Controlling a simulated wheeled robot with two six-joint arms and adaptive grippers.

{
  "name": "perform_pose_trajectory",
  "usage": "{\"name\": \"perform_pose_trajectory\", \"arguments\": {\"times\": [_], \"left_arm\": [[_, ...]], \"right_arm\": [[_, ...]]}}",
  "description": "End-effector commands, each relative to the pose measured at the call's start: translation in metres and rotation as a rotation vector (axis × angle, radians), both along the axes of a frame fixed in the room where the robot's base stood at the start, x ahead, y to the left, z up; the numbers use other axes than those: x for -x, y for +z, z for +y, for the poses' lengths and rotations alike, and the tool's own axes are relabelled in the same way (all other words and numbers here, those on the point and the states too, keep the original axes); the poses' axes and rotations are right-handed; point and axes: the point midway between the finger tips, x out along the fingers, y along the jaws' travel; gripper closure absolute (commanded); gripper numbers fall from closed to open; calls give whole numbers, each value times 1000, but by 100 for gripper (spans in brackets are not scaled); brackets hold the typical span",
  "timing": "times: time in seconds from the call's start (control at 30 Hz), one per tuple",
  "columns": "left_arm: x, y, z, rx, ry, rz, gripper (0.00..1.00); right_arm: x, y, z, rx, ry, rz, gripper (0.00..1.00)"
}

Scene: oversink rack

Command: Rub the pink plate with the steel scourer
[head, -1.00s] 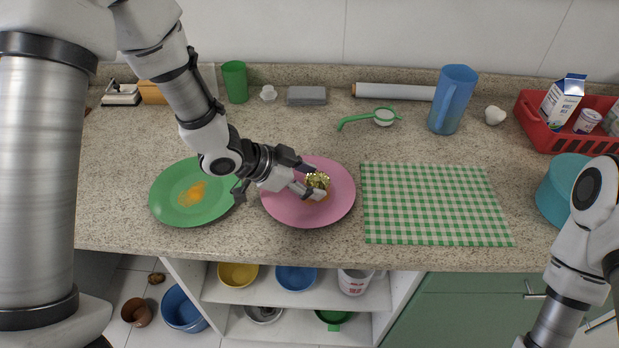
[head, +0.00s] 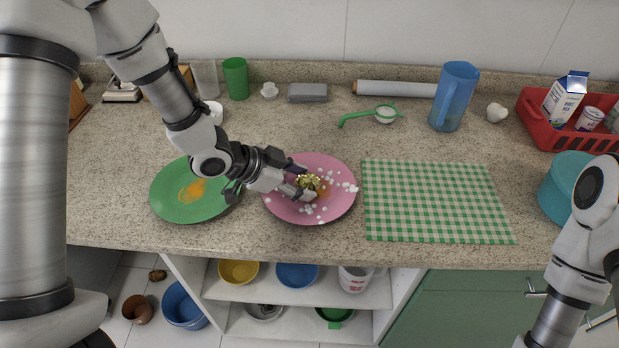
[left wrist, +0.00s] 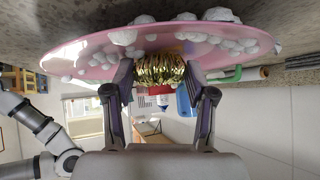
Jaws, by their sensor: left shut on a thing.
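The pink plate (head: 335,172) lies on the counter, with white foam blobs scattered over it and an orange-brown stain partly showing beside the scourer. The shiny, gold-toned steel scourer (head: 309,181) is at the plate's middle. My left gripper (head: 304,187) is shut on the scourer, low over the plate. In the left wrist view the scourer (left wrist: 160,70) sits between both fingers against the plate (left wrist: 90,55). My right arm shows at the lower right, but its gripper is out of view.
A green plate (head: 170,205) with an orange stain lies left of the pink plate. A green checked cloth (head: 435,200) lies to the right. A strainer (head: 384,115), a blue jug (head: 453,97) and a red crate (head: 545,132) stand farther back. The counter's front edge is close.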

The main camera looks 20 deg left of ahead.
Motion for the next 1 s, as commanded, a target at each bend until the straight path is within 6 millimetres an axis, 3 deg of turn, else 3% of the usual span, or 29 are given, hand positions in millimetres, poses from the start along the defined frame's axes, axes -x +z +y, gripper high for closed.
{"name": "perform_pose_trajectory", "arguments": {"times": [0.13,0.3,0.7,1.0], "left_arm": [[4,3,12,3,2,0,72],[5,-1,14,-1,-1,1,72],[-6,-3,-18,-4,-2,1,72],[-3,0,-16,1,2,2,72]], "right_arm": [[0,6,0,0,0,0,60],[0,9,0,0,0,0,60],[0,11,0,0,0,0,60],[0,17,0,0,0,0,60]]}}
